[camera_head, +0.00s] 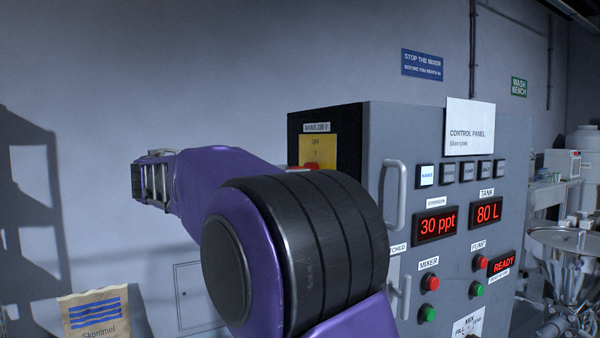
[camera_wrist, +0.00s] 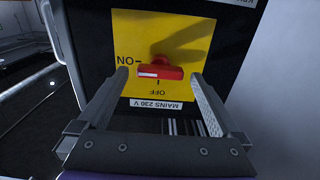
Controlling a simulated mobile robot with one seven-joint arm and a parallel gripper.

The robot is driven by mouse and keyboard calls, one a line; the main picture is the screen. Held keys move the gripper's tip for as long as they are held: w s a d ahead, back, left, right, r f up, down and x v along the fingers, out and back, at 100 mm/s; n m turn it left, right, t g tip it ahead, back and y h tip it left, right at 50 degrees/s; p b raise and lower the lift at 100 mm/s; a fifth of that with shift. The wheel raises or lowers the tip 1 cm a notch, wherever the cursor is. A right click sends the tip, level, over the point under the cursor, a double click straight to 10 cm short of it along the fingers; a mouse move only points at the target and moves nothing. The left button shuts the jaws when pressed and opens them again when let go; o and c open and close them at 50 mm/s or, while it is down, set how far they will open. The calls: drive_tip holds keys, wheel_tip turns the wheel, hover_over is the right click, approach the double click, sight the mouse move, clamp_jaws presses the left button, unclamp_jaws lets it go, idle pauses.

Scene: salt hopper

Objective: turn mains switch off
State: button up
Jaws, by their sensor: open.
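The mains switch is a red rotary handle (camera_wrist: 168,73) on a yellow plate (camera_wrist: 190,30), on the dark side of the control cabinet. In the wrist view the plate appears upside down. The handle lies horizontal there, its white mark pointing left to ON; OFF is printed below it. My gripper (camera_wrist: 160,75) is open, with one finger to the left of the handle and one to the right. I cannot tell whether either touches it. In the head view the yellow plate (camera_head: 318,152) shows above my arm, which hides most of the handle.
The cabinet front (camera_head: 505,140) has a lit MAINS lamp (camera_head: 426,175), red displays, buttons and a vertical grey handle (camera_head: 394,196). A metal hopper (camera_head: 570,265) is at the right.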

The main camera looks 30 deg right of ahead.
sight(300, 167)
drive_tip(key=shift+d, duration=1.6)
drive_tip(key=c, duration=1.2)
drive_tip(key=shift+c, duration=0.2)
